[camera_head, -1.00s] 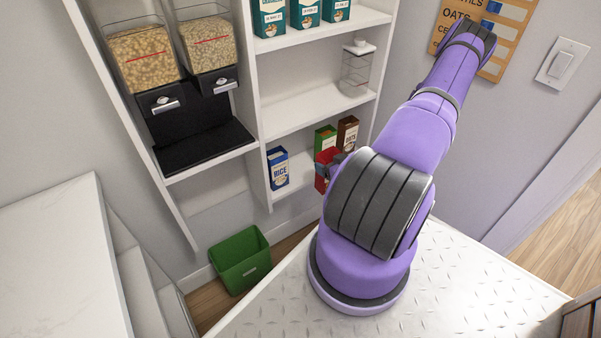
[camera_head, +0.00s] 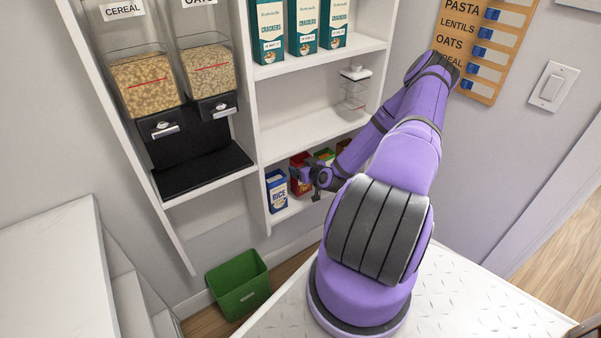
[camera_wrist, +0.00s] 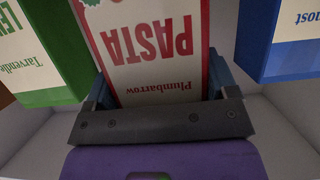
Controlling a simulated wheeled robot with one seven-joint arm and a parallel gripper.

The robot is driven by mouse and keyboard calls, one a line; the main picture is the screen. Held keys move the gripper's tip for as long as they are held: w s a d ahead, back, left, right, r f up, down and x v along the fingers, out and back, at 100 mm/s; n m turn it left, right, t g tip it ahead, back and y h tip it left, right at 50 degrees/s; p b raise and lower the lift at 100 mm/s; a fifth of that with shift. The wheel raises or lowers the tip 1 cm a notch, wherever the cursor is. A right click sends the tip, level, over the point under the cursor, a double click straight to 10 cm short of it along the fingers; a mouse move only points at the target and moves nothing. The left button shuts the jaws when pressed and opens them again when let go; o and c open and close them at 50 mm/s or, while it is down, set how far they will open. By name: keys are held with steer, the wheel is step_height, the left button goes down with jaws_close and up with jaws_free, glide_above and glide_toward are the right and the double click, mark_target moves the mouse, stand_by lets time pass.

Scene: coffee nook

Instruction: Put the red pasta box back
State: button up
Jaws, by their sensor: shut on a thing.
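The red pasta box (camera_head: 299,174) is at the lower shelf, between the blue rice box (camera_head: 277,191) on its left and the green box (camera_head: 325,155) on its right. In the wrist view the pasta box (camera_wrist: 150,50) fills the middle, its label upside down, with the green lentil box (camera_wrist: 40,50) at left and the blue box (camera_wrist: 283,40) at right. My gripper (camera_head: 312,176) is shut on the pasta box, one finger on each side. I cannot tell whether the box's base touches the shelf.
The lower shelf (camera_head: 284,215) has a board above it. A brown box (camera_head: 343,146) is mostly hidden behind my arm. Teal cracker boxes (camera_head: 302,27) and a clear jar (camera_head: 354,90) stand on higher shelves. A green bin (camera_head: 239,284) sits on the floor below.

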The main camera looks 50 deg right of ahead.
steer(key=shift+w+d+f, duration=0.1)
steer(key=shift+w+f, duration=0.2)
steer(key=shift+f, duration=0.5)
steer(key=shift+w+d+f, duration=0.1)
steer(key=shift+w+f, duration=0.2)
steer(key=shift+f, duration=0.5)
steer(key=o, duration=1)
steer(key=shift+f, duration=0.1)
steer(key=shift+c, duration=0.2)
steer(key=v, duration=1)
steer(key=shift+s, duration=0.45)
steer(key=shift+d, duration=0.1)
